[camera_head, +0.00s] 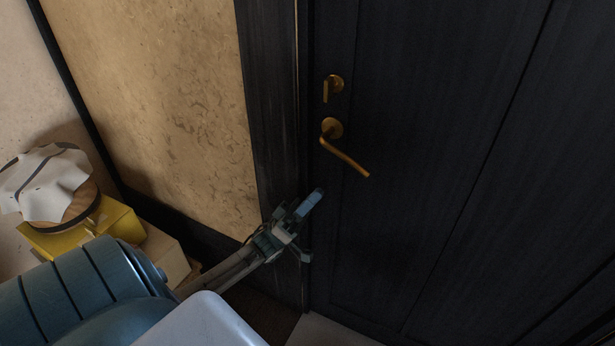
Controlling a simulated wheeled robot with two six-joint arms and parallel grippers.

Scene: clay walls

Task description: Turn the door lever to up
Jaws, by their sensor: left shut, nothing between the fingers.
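The brass door lever (345,152) is on the dark door (440,130). Its handle runs from a round plate down to the right, tilted below level. A smaller brass thumb-turn (331,88) sits above it. My left gripper (314,200) is below and a little left of the lever, near the door's left edge. It is shut and empty, apart from the lever. My right gripper is not in view.
A dark door frame (272,90) runs along the door's left side. A clay-coloured wall (165,90) is left of it. At the far left, a white cloth (48,185) lies over a round wooden thing on a yellow box (120,222). The space before the door's right part looks clear.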

